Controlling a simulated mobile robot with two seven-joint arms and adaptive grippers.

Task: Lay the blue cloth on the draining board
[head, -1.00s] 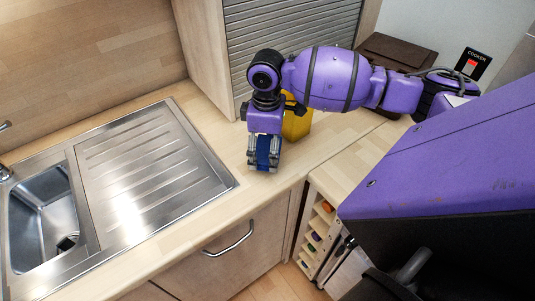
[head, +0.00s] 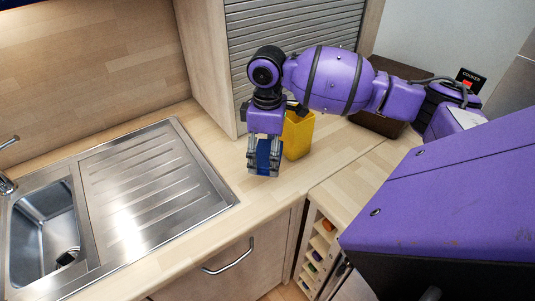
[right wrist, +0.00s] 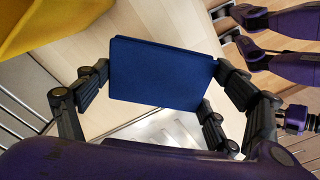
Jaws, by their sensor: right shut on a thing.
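The blue cloth (head: 263,156) is held between the fingers of my right gripper (head: 264,168), above the wooden worktop to the right of the draining board. In the right wrist view the cloth (right wrist: 160,73) looks like a flat, folded rectangle between the finger pads (right wrist: 165,90). The steel draining board (head: 150,185) is ridged and bare, left of the gripper. It shows partly below the cloth in the right wrist view (right wrist: 165,128). My left gripper does not show in the head view.
A yellow container (head: 299,137) stands on the worktop just right of the gripper; it also shows in the right wrist view (right wrist: 45,22). The sink bowl (head: 45,235) is left of the board. A shuttered cabinet (head: 290,55) stands behind. A brown box (head: 378,124) is at the back right.

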